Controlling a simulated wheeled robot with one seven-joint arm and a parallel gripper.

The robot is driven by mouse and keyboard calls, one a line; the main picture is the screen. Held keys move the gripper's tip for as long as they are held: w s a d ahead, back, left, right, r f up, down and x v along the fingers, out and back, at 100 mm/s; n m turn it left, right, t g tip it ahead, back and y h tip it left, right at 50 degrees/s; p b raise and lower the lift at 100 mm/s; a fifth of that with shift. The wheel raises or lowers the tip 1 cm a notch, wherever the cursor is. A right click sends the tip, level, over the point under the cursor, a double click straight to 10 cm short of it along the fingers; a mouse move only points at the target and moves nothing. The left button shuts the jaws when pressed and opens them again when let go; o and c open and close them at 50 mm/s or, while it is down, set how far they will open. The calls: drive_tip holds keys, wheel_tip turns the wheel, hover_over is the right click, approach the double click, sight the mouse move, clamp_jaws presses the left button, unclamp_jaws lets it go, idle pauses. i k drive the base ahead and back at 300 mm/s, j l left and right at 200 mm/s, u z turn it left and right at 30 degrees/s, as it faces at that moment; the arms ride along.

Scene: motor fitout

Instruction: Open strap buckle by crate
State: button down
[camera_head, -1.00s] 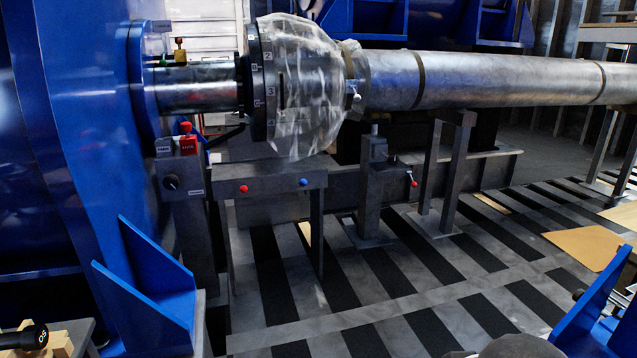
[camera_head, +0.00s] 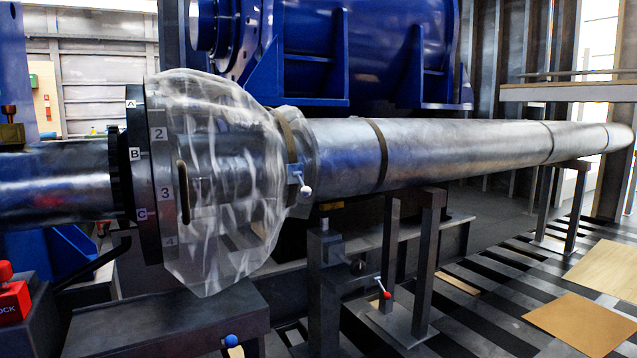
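A long grey metal shaft (camera_head: 460,150) lies level across the view. A clear plastic cover (camera_head: 235,140) wraps its left end. A strap (camera_head: 288,140) goes around the neck of the cover. A small light-coloured lever with a white knob (camera_head: 305,191) sticks out at that strap and may be its buckle; whether it is open or closed, I cannot tell. A brown strap (camera_head: 381,150) circles the shaft further right, with thinner bands beyond. I cannot make out a crate. My gripper is not in view.
A dark stand with a red-knobbed handle (camera_head: 386,294) and grey trestle legs (camera_head: 427,265) stand under the shaft. A grey bench (camera_head: 170,318) with a blue knob is at lower left, beside a red lock block (camera_head: 12,300). Flat tan sheets (camera_head: 585,325) lie on the striped floor at right.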

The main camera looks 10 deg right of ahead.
sight(305, 191)
drive_tip(key=i+z, duration=0.25)
drive_tip(key=i, duration=0.2)
drive_tip(key=i+j+z, duration=0.25)
drive_tip(key=i, duration=0.15)
